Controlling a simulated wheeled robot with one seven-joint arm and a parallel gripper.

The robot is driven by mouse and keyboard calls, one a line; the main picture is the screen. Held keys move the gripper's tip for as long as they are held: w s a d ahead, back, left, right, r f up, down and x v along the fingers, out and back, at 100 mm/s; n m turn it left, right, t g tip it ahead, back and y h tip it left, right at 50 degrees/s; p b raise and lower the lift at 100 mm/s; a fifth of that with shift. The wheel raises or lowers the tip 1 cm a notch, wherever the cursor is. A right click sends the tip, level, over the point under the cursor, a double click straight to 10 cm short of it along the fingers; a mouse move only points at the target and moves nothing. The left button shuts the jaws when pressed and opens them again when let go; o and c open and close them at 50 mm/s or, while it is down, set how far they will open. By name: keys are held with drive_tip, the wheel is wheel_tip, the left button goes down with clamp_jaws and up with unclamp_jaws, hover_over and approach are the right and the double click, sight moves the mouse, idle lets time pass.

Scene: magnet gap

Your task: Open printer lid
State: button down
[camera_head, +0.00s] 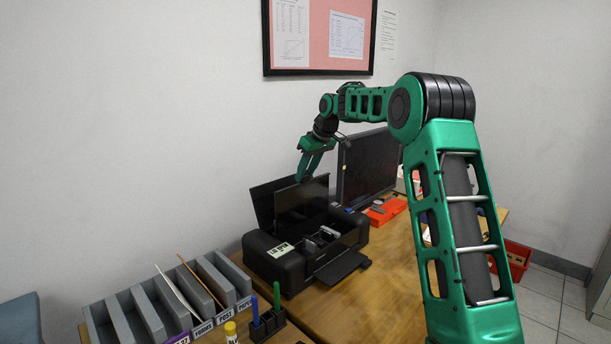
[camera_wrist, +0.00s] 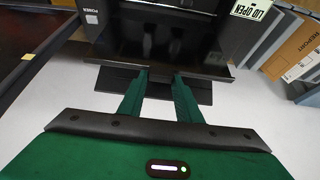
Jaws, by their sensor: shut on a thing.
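The black printer (camera_head: 275,265) stands on the wooden desk, and its inside shows. Its dark lid (camera_head: 302,203) is raised to a steep tilt, and in the wrist view the lid (camera_wrist: 110,45) fills the upper middle. My gripper (camera_head: 302,179) is at the lid's top edge. In the wrist view its green fingers (camera_wrist: 160,76) reach that edge and are shut on it; the exact contact is partly hidden. A "LID OPEN" label (camera_wrist: 252,9) shows beside the lid.
A second dark panel (camera_head: 262,201) rises behind the lid. A monitor (camera_head: 366,168) and an orange tray (camera_head: 386,211) are to the right. A grey file sorter (camera_head: 143,315) and a pen holder (camera_head: 266,326) stand in front left. A wall is close behind.

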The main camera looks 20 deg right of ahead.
drive_tip(key=c, duration=1.3)
unclamp_jaws()
drive_tip(key=shift+w+d+r, duration=0.15)
drive_tip(key=shift+d, duration=0.25)
drive_tip(key=shift+a, duration=0.2)
drive_tip(key=v, duration=1)
drive_tip(key=shift+r, duration=0.2)
drive_tip(key=shift+s, duration=0.3)
drive_tip(key=s+f+m+g, duration=0.1)
drive_tip(key=s+f+m, duration=0.2)
drive_tip(key=s, duration=1.5)
drive_tip(key=s+f+m+g+h, duration=0.1)
drive_tip(key=s+f+m, duration=0.3)
drive_tip(key=s+f, duration=0.6)
drive_tip(key=s+d+f+m+g, duration=0.1)
drive_tip(key=s+f, duration=0.5)
drive_tip(key=s, duration=2.1)
drive_tip(key=shift+s+f+m+g+h, duration=0.1)
drive_tip(key=shift+s+m+g+h, duration=0.1)
drive_tip(key=shift+m+g, duration=0.4)
drive_tip(key=shift+s+f+m+g+h, duration=0.1)
drive_tip(key=shift+m+g+h, duration=0.15)
drive_tip(key=shift+m, duration=0.55)
